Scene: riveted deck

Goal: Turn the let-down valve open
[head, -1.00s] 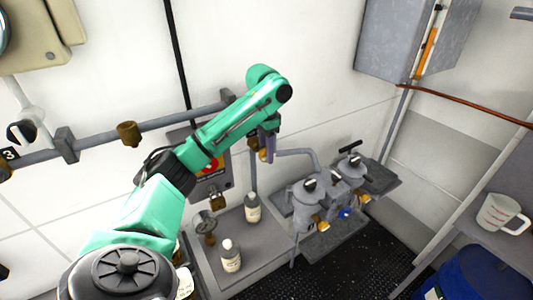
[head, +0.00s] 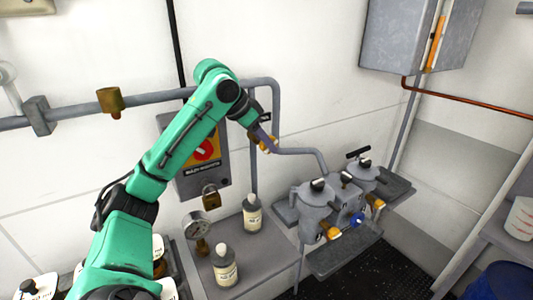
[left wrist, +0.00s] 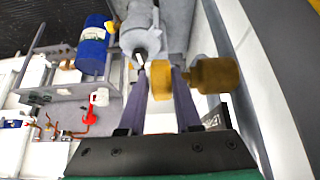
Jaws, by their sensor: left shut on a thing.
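The let-down valve is a brass fitting (head: 268,143) on the grey pipe above the bench, right of the grey switch box. My left gripper (head: 264,137) reaches it from the upper left, its fingers slanting down to the right. In the left wrist view the two purple-grey fingers (left wrist: 160,95) stand on either side of a yellow-brass piece (left wrist: 160,80) and are shut on it. A brass body (left wrist: 215,75) sits beside the right finger. The fingers partly hide the valve, and how far it is turned I cannot tell. My right gripper is not in view.
Grey filter housings (head: 318,208) stand to the right. A wall cabinet (head: 400,45) hangs upper right.

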